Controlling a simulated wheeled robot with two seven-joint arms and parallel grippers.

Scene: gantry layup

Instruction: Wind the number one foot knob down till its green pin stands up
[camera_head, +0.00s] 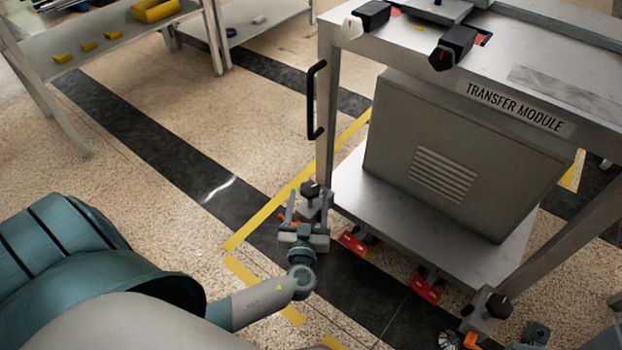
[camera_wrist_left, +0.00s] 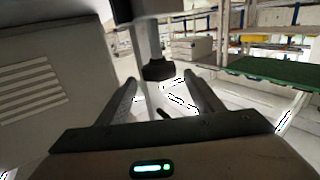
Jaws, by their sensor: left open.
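A black foot knob (camera_head: 311,188) sits on a grey bracket at the near left corner of the transfer module. I cannot read a number on it, and no green pin shows. My left gripper (camera_head: 303,205) is open, its two fingers pointing at this knob from the near side. In the left wrist view the dark knob (camera_wrist_left: 158,70) lies between and just beyond the fingertips (camera_wrist_left: 160,80); no contact shows. Another black foot knob (camera_head: 498,305) stands at the module's right corner. Teal parts at the lower right edge may be my right gripper (camera_head: 535,334); its jaws are unclear.
The transfer module's lower shelf (camera_head: 350,188) and leg rise close beside the left gripper. Red pedals (camera_head: 352,242) stick out low along its front. A black handle (camera_head: 316,100) hangs on its left side. Open floor with yellow tape lies left.

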